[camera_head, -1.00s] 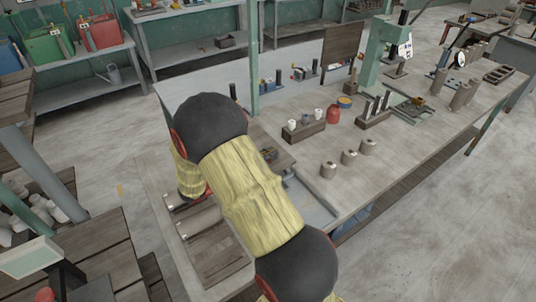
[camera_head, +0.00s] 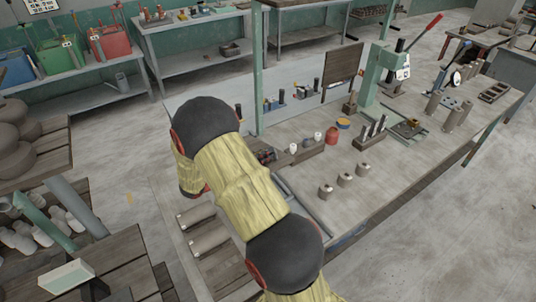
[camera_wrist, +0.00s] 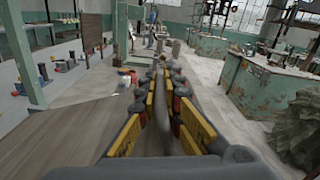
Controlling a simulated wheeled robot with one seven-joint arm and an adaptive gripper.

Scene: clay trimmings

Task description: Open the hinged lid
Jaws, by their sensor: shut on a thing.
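My gripper (camera_wrist: 160,80) shows in the wrist view with its yellow-and-black fingers close together. A narrow grey piece (camera_wrist: 182,135) lies between them, and the jaws are shut on it. I cannot tell which part of the lid this is. In the head view my own yellow and black arm covers the gripper and the left part of the workbench (camera_head: 400,180). No hinged lid can be made out with certainty; it is likely behind my arm.
Two pale cylinders (camera_head: 208,241) lie left of my arm. Three small pots (camera_head: 345,180), a red jar (camera_head: 332,137) and a green press (camera_head: 382,80) stand on the bench. A green post (camera_head: 257,70) rises behind my arm. Floor at right is clear.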

